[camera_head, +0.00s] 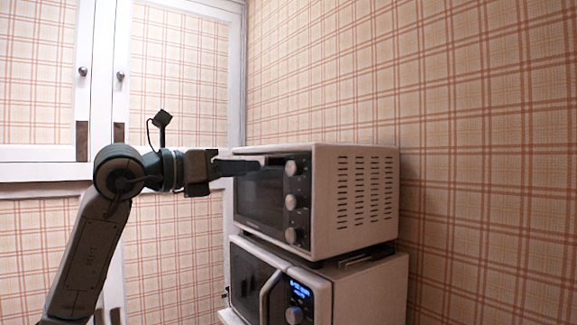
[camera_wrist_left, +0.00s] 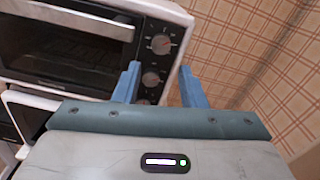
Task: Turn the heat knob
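A white toaster oven (camera_head: 345,205) has a dark front panel with three round silver knobs in a column: a top knob (camera_head: 292,168), a middle knob (camera_head: 291,202) and a bottom knob (camera_head: 292,235). The labels are too small to tell which is the heat knob. My left gripper (camera_head: 250,167) is in front of the oven at about the top knob's height. In the left wrist view its two blue fingers (camera_wrist_left: 159,68) are spread apart with nothing held. The top knob (camera_wrist_left: 161,44) shows beyond the fingertips, the middle knob (camera_wrist_left: 151,78) between the fingers. My right gripper is not in view.
The oven stands on a white microwave (camera_head: 365,290) with a lit blue display and a knob (camera_head: 294,315) of its own. White-framed cabinet doors (camera_head: 120,75) are at the left. A plaid wall (camera_head: 480,150) is at the right.

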